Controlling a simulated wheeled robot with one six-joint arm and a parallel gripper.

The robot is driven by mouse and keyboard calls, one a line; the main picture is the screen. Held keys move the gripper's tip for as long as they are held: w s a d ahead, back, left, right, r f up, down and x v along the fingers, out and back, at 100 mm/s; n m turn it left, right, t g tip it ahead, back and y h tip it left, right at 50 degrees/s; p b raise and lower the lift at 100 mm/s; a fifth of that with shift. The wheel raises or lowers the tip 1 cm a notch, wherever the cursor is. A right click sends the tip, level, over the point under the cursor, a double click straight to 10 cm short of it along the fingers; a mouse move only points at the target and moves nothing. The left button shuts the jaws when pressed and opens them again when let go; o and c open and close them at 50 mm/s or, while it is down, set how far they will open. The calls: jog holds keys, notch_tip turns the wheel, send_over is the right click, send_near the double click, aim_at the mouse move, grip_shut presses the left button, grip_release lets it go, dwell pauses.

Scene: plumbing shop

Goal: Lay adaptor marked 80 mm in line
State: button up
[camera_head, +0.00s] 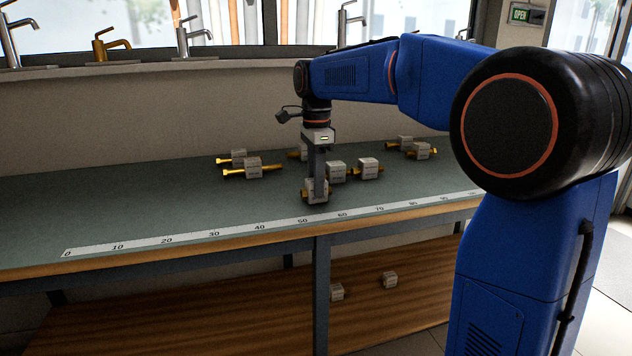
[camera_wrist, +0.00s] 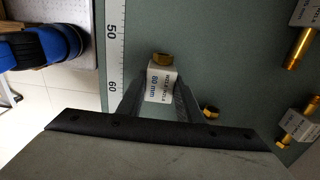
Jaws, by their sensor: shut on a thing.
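My gripper (camera_head: 317,183) points down over the green bench, close behind the ruler strip (camera_head: 260,227). It is shut on the adaptor marked 80 mm (camera_wrist: 161,84), a grey-white block with a brass end. In the wrist view my gripper's fingers (camera_wrist: 158,92) lie on either side of the block, and the 80 mm label faces the camera. The ruler strip runs beside it there, with 50 and 60 readable. In the head view the held adaptor (camera_head: 310,191) is partly hidden by the fingers. I cannot tell whether it touches the bench.
Two blocks (camera_head: 390,280) sit on the lower shelf. The bench's left part (camera_head: 110,205) is clear.

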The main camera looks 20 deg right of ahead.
jog(key=o, duration=1.1)
jog(key=shift+f, duration=0.1)
notch_tip(320, 180, up, 12)
jog(key=s+d+f+n+t, duration=0.2)
jog(key=s+d+f+n, duration=0.1)
jog(key=s+f+n, duration=0.6)
jog(key=s+d+f+n+t, duration=0.2)
jog(key=s+f+n, duration=0.7)
jog(key=s+f, duration=0.9)
jog(key=s+d, duration=0.2)
jog(key=s, duration=0.4)
jog(key=shift+s+f+t, duration=0.2)
jog(key=shift+f+t, duration=0.05)
jog(key=shift+t, duration=0.15)
